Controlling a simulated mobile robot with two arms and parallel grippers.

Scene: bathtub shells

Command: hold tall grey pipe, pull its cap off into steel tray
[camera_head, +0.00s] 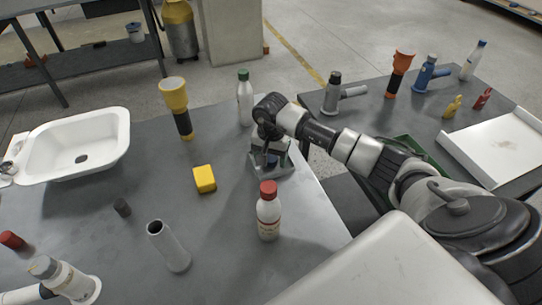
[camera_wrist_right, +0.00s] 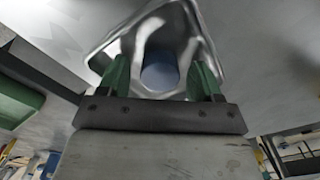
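The tall grey pipe (camera_head: 170,248) stands on the near part of the grey table, with an open, hollow top and no cap on it. The steel tray (camera_head: 286,168) is near the table's right edge; its shiny wall also shows in the right wrist view (camera_wrist_right: 190,25). A blue cap-like cylinder (camera_wrist_right: 160,70) is in the tray, between the fingers. My right gripper (camera_wrist_right: 160,78) points down at the tray, its green fingers apart with gaps on both sides of the blue piece. In the head view the right gripper (camera_head: 270,150) is partly hidden by its wrist. My left gripper is out of view.
A red-capped bottle (camera_head: 268,215) stands in front of the tray, a green-capped bottle (camera_head: 245,98) behind it. A yellow block (camera_head: 204,179), a dark cylinder (camera_head: 122,207), a yellow flashlight (camera_head: 176,100) and a white basin (camera_head: 108,128) are farther left. Another table (camera_head: 390,115) is at right.

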